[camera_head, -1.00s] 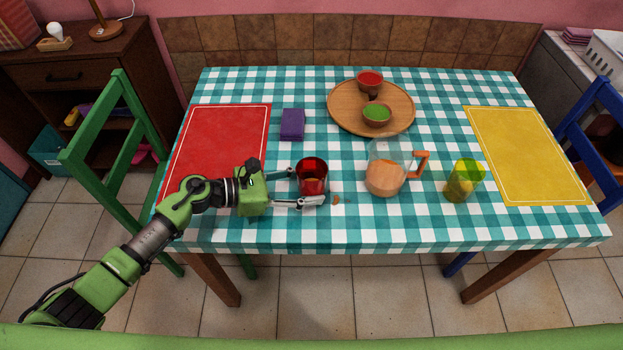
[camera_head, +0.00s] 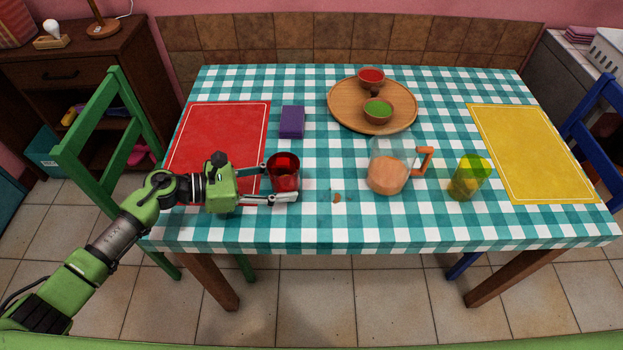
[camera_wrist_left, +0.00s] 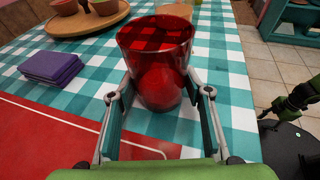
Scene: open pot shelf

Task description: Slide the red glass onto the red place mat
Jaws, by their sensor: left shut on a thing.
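The red glass (camera_head: 284,172) stands upright on the checked tablecloth, just right of the red place mat (camera_head: 222,130). My left gripper (camera_head: 283,184) is shut around the glass, with one finger on each side. In the left wrist view the glass (camera_wrist_left: 157,65) stands between the two fingers (camera_wrist_left: 160,100), and the mat's white-lined edge (camera_wrist_left: 60,115) lies nearer the gripper than the glass. The glass is on the cloth, close to the mat's right edge. My right gripper does not show.
A purple folded cloth (camera_head: 292,121) lies beyond the glass. A wooden tray (camera_head: 345,112) with bowls is at the back. A pitcher (camera_head: 387,172), a yellow-green glass (camera_head: 468,178) and a yellow mat (camera_head: 530,150) are to the right. A small brown bit (camera_head: 337,197) lies on the cloth.

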